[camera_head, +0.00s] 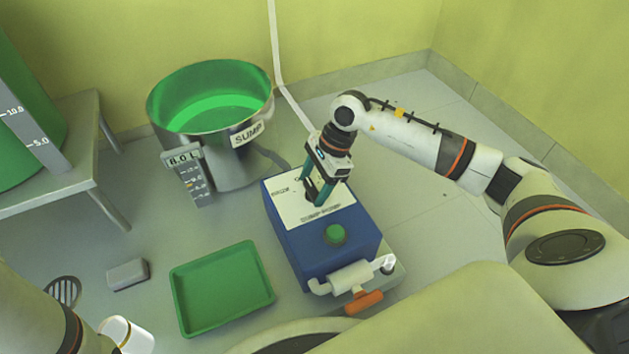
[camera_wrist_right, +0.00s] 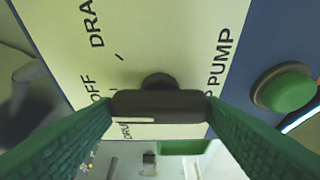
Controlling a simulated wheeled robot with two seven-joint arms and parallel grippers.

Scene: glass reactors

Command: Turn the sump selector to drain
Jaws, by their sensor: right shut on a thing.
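The sump pump box (camera_head: 290,245) is blue with a cream top plate and a green button (camera_head: 336,234). The selector (camera_wrist_right: 160,106) is a dark bar knob on that plate, with a white line along its left part. Labels beside it read OFF, part of DRAIN and part of DRUM. The white line points left, near OFF and DRUM; I cannot tell exactly which. My right gripper (camera_head: 314,189) comes down from above and is shut on the selector, one green finger at each end of the bar. My left gripper is out of view.
A steel sump vessel (camera_head: 205,150) with green liquid stands behind left of the box. A green tray (camera_head: 222,287) lies left of it. A white pipe with an orange handle (camera_head: 361,300) sits at its front. A grey block (camera_head: 128,274) lies farther left. Floor right of the box is clear.

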